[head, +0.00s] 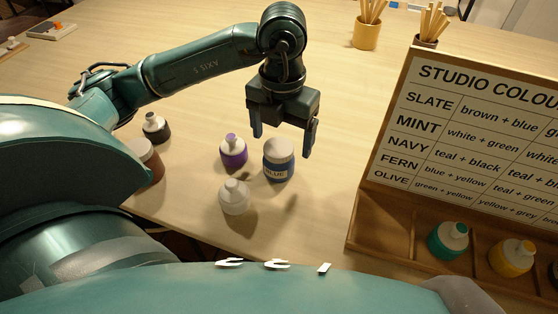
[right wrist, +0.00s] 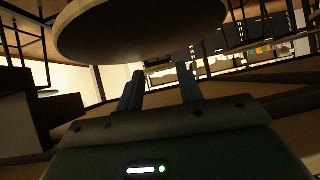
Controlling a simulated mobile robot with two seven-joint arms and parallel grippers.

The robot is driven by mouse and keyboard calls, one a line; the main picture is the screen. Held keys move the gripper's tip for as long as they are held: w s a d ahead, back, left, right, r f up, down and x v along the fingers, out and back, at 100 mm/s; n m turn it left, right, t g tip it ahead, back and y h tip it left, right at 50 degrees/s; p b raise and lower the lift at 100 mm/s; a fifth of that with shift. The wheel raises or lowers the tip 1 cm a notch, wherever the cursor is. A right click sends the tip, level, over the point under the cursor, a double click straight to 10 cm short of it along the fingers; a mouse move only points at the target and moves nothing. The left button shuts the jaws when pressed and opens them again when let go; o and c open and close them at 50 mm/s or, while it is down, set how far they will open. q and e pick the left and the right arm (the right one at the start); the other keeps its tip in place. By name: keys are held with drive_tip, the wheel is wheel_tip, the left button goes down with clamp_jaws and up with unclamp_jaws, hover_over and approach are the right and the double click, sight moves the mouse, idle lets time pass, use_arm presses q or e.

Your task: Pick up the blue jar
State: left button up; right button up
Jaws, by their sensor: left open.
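The blue jar (head: 277,168), with a pale lid and a label reading BLUE, stands upright on the wooden table in the head view. My left gripper (head: 282,142) is open, pointing down at the jar, with its fingertips to either side of the lid in the picture. I cannot tell how high the tips are above it. Nothing is held. My right gripper (right wrist: 159,82) shows in the right wrist view with its two fingers apart and nothing between them.
A purple bottle (head: 233,150) and a white bottle (head: 234,197) stand close left of the jar. A black bottle (head: 155,127) and a brown jar (head: 147,158) are farther left. A colour sign (head: 466,140) stands on a wooden rack right. A round surface (right wrist: 140,30) hangs above my right gripper.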

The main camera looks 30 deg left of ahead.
sight(280, 145)
use_arm(q)
drive_tip(key=f, duration=0.2)
drive_tip(key=f+p, duration=0.1)
drive_tip(key=f, duration=0.2)
drive_tip(key=shift+a+f, duration=0.2)
drive_tip(key=shift+f, duration=0.1)
drive_tip(key=shift+s, duration=0.1)
drive_tip(key=shift+c, duration=0.2)
drive_tip(key=c, duration=1.2)
